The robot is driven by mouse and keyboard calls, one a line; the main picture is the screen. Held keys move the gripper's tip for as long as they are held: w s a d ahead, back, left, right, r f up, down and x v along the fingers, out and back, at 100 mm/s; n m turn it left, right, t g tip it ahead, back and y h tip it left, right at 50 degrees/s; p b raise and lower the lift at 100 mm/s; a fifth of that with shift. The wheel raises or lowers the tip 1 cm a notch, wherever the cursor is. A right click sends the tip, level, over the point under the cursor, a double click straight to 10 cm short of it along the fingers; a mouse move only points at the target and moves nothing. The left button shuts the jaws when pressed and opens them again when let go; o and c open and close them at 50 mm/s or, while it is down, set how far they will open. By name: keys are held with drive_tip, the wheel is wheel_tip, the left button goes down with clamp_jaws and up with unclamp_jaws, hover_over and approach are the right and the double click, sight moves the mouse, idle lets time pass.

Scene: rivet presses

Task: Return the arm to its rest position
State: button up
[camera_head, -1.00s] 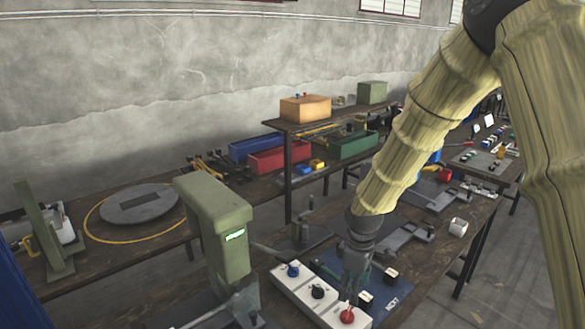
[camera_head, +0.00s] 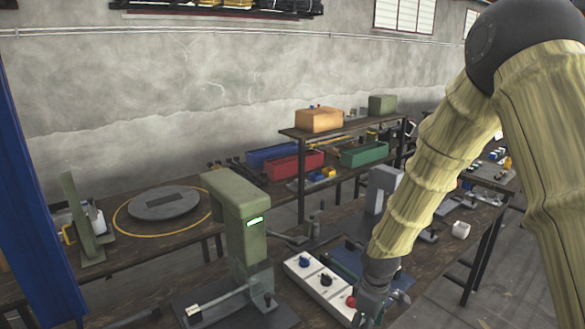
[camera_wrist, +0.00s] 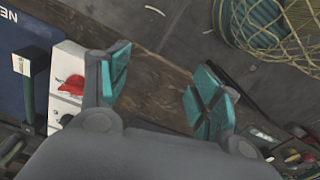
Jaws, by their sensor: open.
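My arm, in a yellowish sleeve, reaches down from the upper right in the head view. My gripper (camera_head: 372,308) is low at the bottom, beside the red-knob end of a white control box (camera_head: 322,283). In the wrist view my gripper (camera_wrist: 158,90) shows two teal-padded fingers spread wide, with nothing between them but the brown bench top and floor beyond. The red knob (camera_wrist: 72,85) on the white box lies just left of the left finger, apart from it. In the head view the fingertips are partly hidden by the gripper's body.
A green press (camera_head: 240,225) with a lit display stands left of the control box. A grey press (camera_head: 382,186) stands behind my forearm. A blue mat (camera_head: 342,262) lies by the box. Red (camera_head: 290,165) and green (camera_head: 364,154) bins sit behind. Floor is open at right.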

drive_tip(key=s+f+m, duration=0.5)
drive_tip(key=s+f, duration=0.9)
drive_tip(key=f, duration=0.3)
drive_tip(key=s+d+f+m, duration=0.1)
drive_tip(key=s+f+m, duration=0.1)
drive_tip(key=s, duration=0.5)
drive_tip(key=s+d+f+m, duration=0.1)
drive_tip(key=s+f+m, duration=0.1)
drive_tip(key=s+f, duration=0.2)
drive_tip(key=s+d+f+m+b, duration=0.1)
drive_tip(key=s+f, duration=0.2)
drive_tip(key=s, duration=0.7)
drive_tip(key=shift+d+m, duration=0.35)
drive_tip(key=shift+m, duration=0.05)
